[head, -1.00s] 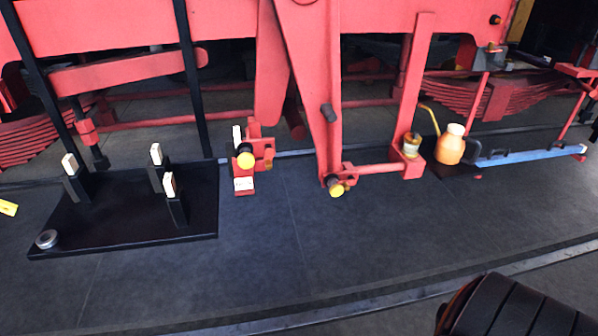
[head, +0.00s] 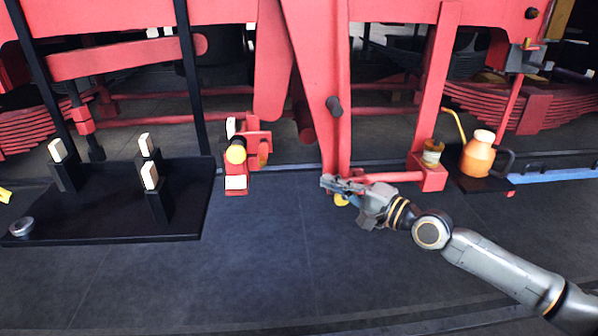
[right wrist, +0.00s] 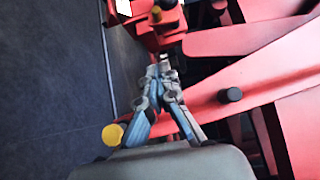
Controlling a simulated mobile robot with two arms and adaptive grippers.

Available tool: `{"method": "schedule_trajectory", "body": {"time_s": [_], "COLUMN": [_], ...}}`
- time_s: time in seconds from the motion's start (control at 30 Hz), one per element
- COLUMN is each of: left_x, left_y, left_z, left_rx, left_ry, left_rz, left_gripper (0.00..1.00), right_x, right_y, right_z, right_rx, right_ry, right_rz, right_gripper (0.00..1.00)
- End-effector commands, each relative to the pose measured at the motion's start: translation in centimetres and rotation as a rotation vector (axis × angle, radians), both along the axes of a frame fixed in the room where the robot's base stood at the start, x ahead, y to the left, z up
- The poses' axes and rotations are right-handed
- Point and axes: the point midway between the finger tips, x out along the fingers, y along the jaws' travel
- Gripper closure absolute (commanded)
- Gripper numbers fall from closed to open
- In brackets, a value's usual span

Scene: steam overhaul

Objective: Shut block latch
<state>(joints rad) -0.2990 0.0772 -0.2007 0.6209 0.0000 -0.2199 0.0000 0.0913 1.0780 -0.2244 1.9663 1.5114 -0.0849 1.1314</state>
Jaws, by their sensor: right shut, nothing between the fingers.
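The block also shows at the top of the right wrist view (right wrist: 150,32). My right gripper (head: 326,182) reaches in from the right, in front of the lower end of the red hanging lever (head: 325,105). Its fingers are together and empty, pointing toward the block but apart from it. They also show in the right wrist view (right wrist: 164,62). My left gripper is out of view.
A black tray (head: 110,235) with white-topped posts stands at left. A yellow-ended pin (head: 341,200) shows below my right gripper. A red rod (head: 395,176), a small jar (head: 432,152) and an orange oil can (head: 478,155) are at right. The floor in front is clear.

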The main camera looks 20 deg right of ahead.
Motion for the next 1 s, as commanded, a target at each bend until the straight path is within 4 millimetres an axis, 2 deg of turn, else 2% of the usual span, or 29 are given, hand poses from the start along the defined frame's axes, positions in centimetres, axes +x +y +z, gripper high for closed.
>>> {"method": "schedule_trajectory", "body": {"time_s": [0.1, 0.4, 0.57, 0.73, 1.0], "left_x": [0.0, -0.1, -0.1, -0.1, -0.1], "left_y": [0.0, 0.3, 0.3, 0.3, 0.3], "left_z": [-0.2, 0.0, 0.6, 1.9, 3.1], "left_rx": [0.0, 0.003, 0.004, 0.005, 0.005], "left_ry": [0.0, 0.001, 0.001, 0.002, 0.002], "left_rz": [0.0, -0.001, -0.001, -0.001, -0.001], "left_gripper": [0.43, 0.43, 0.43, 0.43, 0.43], "right_x": [-0.3, -0.2, 0.5, 2.4, 7.0], "right_y": [0.5, 0.5, 0.7, 1.9, 4.4], "right_z": [0.6, 0.6, 0.8, 1.2, 1.1], "right_rx": [0.02, 0.02, 0.021, 0.024, 0.022], "right_ry": [0.002, 0.001, 0.001, -0.001, -0.001], "right_rz": [0.014, 0.013, 0.011, 0.013, 0.013], "right_gripper": [1.0, 1.0, 1.0, 1.0, 1.0]}}
